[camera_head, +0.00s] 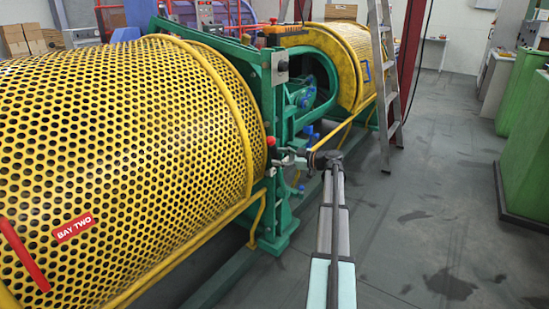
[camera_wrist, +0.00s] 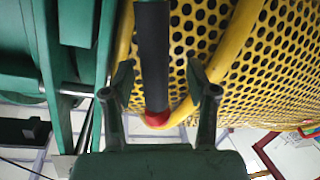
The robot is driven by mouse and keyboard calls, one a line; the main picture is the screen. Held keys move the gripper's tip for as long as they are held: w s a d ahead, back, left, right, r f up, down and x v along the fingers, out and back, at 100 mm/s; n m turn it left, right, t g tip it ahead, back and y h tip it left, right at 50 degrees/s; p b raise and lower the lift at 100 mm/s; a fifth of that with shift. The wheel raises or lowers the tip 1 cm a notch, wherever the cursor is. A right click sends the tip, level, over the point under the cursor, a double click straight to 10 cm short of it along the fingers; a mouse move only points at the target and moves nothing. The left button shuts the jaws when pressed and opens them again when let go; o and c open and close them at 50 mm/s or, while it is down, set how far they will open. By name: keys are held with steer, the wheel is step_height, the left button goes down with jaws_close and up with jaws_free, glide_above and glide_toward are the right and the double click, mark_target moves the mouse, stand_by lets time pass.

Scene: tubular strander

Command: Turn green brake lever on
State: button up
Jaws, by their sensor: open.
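A dark lever handle (camera_wrist: 153,60) with a red end (camera_wrist: 157,118) shows in the wrist view, between the two fingers of my gripper (camera_wrist: 160,78). The fingers are apart, with a visible gap on each side of the handle. In the head view, a red-tipped lever (camera_head: 271,142) stands at the green machine frame (camera_head: 281,225), by the right end of the near yellow drum. My gripper (camera_head: 286,159) is close beside it at the end of my outstretched arm. I cannot tell the lever's green part from the frame.
The perforated yellow drum (camera_head: 120,150) fills the left, with a yellow rail along its lower edge. A second yellow drum (camera_head: 345,60) lies behind. A stepladder (camera_head: 384,80) stands beyond my gripper. Green cabinets (camera_head: 525,140) line the right. The grey floor (camera_head: 430,200) between is clear.

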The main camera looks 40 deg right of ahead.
steer(key=v, duration=0.9)
steer(key=shift+w+f, duration=0.1)
